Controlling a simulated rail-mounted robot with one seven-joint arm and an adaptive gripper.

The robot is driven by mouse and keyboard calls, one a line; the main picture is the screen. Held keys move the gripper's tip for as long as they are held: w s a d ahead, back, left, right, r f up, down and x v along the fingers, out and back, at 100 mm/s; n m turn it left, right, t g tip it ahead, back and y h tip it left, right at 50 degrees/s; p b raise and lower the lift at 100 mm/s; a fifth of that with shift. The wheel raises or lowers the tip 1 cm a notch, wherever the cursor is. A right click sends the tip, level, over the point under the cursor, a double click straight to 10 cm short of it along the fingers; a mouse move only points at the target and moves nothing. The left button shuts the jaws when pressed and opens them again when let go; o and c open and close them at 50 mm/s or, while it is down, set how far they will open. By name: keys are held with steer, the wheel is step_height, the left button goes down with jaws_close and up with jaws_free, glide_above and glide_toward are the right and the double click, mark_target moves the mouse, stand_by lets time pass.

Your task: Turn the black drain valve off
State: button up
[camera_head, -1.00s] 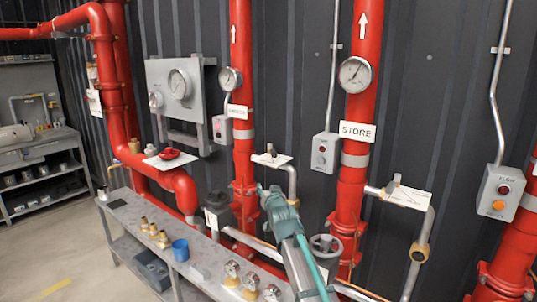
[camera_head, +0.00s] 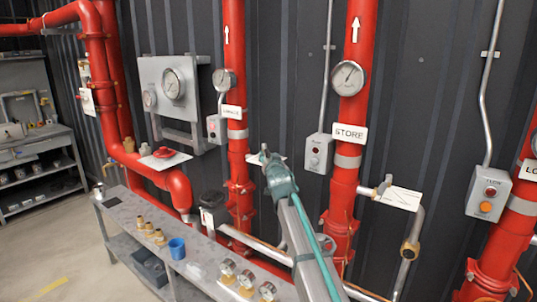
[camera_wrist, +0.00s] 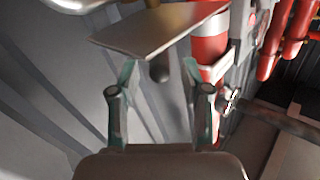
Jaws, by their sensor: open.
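In the head view my gripper (camera_head: 265,155) is raised at the upper end of my arm, in front of a small pipe valve with a white tag plate (camera_head: 281,158) that it partly hides. In the wrist view my gripper (camera_wrist: 158,92) has its two fingers apart with nothing between the tips. A tag plate (camera_wrist: 155,30) lies just beyond the fingers, and a dark rounded knob (camera_wrist: 160,73) shows below it, between the fingers and apart from them. A black fitting (camera_head: 213,203) stands lower left on the pipework. I cannot tell which dark part is the drain valve.
A red pipe marked STORE (camera_head: 345,180) stands to the right, and another red pipe (camera_head: 237,150) is close to the gripper's left. A second tagged valve (camera_head: 385,188) is further right. A bench (camera_head: 200,268) with fittings and a blue cup (camera_head: 177,248) runs below.

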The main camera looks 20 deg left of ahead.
steer(key=shift+x, duration=0.75)
jaws_close()
